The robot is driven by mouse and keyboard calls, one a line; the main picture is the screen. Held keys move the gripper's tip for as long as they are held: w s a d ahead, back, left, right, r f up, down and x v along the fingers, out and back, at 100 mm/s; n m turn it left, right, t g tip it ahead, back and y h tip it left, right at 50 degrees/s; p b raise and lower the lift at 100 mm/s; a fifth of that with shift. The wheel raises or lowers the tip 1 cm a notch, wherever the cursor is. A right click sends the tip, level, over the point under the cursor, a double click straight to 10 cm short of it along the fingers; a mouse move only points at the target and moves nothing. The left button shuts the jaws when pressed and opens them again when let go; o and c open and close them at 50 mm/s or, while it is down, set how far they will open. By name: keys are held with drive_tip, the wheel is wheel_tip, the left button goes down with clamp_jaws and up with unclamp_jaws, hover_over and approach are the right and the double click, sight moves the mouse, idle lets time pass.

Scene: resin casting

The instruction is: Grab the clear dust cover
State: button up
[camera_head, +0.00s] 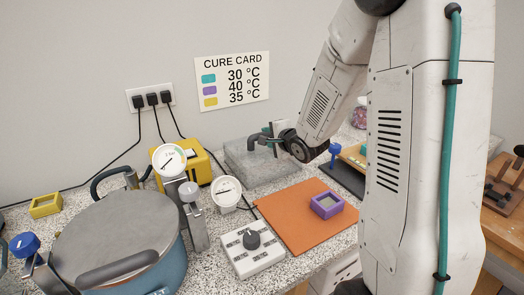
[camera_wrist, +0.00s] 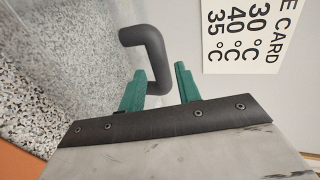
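The clear dust cover (camera_head: 262,172) is a see-through box standing on the speckled counter at the back, with a dark bent handle (camera_head: 258,139) on top. My gripper (camera_head: 274,142) is at this handle, from the right. In the wrist view the green fingers of my gripper (camera_wrist: 161,84) are apart, with the end of the dark handle (camera_wrist: 148,48) between them. A narrow gap seems to show beside the handle, so I see no firm grip. The cover's clear wall (camera_wrist: 85,45) shows faintly at left.
A yellow box (camera_head: 190,165) and a white gauge (camera_head: 227,190) stand left of the cover. An orange mat (camera_head: 290,222) with a purple mould (camera_head: 326,205) lies in front. A large lidded pot (camera_head: 118,240) fills the front left. A cure card (camera_head: 232,82) hangs behind.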

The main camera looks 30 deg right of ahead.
sight(262, 149)
drive_tip(key=x, duration=0.5)
drive_tip(key=shift+w+d+f, duration=0.15)
drive_tip(key=shift+w+d, duration=0.05)
drive_tip(key=shift+w, duration=0.05)
clamp_jaws()
